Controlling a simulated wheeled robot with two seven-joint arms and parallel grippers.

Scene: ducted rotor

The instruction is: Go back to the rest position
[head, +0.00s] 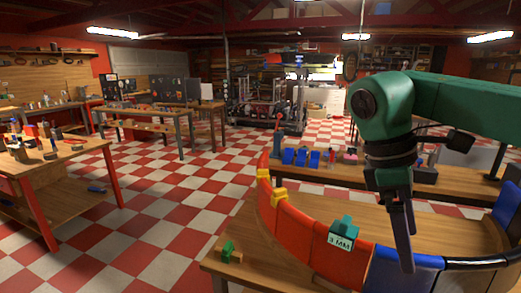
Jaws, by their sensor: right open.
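My right arm comes in from the right, and my right gripper (405,248) hangs fingers down in front of the ring on the bench. Its dark fingers show nearly edge on, apart and with nothing seen between them. The curved duct ring has orange segments (303,232) on the left and a blue segment (385,272) at the front, partly behind the fingers. A teal block marked "3 MM" (343,232) sits on the orange part. Yellow clips (279,196) sit on the ring further left. My left gripper is out of view.
The wooden bench (245,275) holds the ring, with a small green piece (229,251) near its left corner. Blue bins (301,157) stand on a bench behind. A work table (50,160) with tools is at the left. The checkered floor (160,215) between is mostly clear.

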